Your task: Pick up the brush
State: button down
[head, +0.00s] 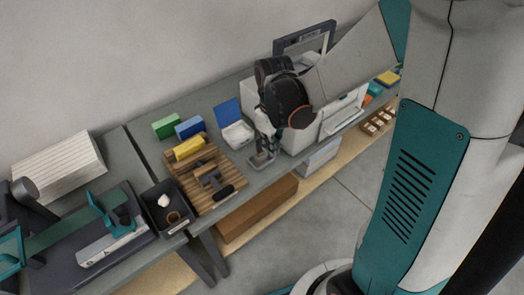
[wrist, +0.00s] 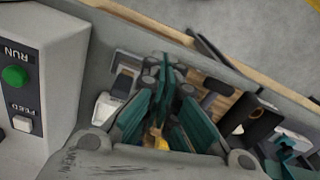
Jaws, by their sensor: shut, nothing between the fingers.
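I cannot pick out the brush for certain. In the wrist view a small tan and yellow piece (wrist: 158,140) shows low between the teal parts of my gripper (wrist: 165,88); it is mostly hidden, and I cannot tell whether it is the brush. My gripper is shut and empty. In the head view my dark wrist (head: 285,102) hangs over the bench beside a white machine, and the fingertips are hard to make out. A slatted wooden board (head: 228,168) left of it carries dark tool-like items (head: 209,178) and a black cylinder (head: 224,192).
A yellow block (head: 188,147), blue block (head: 189,127) and green block (head: 166,126) sit at or behind the board. The machine's button panel (wrist: 18,90) flanks the wrist.

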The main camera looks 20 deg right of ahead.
dwell(0.3)
jog(key=c, duration=1.7)
grip_release()
jog(key=shift+r, duration=0.1)
jog(key=o, duration=0.5)
jog(key=shift+s+r, duration=0.1)
jog(key=shift+r, duration=0.15)
jog(key=shift+c, duration=0.2)
jog(key=shift+o, duration=0.2)
jog(key=s+r+m+t+b, duration=0.2)
jog(key=s+r+b, duration=0.1)
jog(key=r, duration=0.2)
jog(key=shift+s+t+b, duration=0.35)
jog(key=shift+t+b, duration=0.05)
jog(key=s+r+m+t+b, duration=0.2)
jog(key=s+m+t+b, duration=0.2)
jog(key=s, duration=0.3)
jog(key=shift+s+r+b, duration=0.2)
jog(key=shift+b, duration=0.1)
